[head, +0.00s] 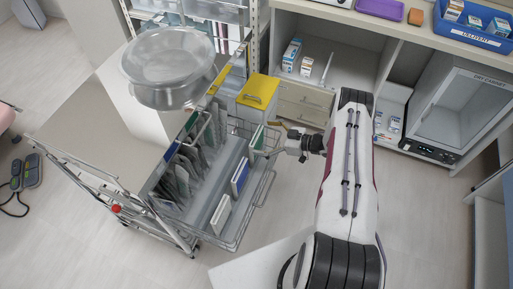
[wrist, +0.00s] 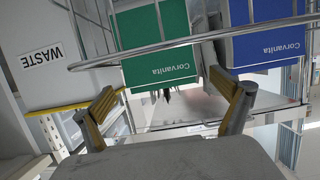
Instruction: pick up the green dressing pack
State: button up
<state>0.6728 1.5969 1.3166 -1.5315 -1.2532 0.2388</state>
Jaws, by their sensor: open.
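The green dressing pack (wrist: 160,60), labelled Corvanita, shows upright in the upper middle of the wrist view. A wire rail of the basket crosses it. In the head view it is the thin green and white box (head: 257,138) at the upper right end of the basket. My gripper (wrist: 166,92) is open, with its two fingers apart and nothing between them; the green pack shows beyond the gap. In the head view my gripper (head: 279,140) is just right of the pack. I cannot tell whether a finger touches the pack or rail.
A yellow-lidded waste bin (head: 258,91) is close behind my gripper.

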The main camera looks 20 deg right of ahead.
jog(key=shift+x, duration=1.45)
jog(key=c, duration=1.2)
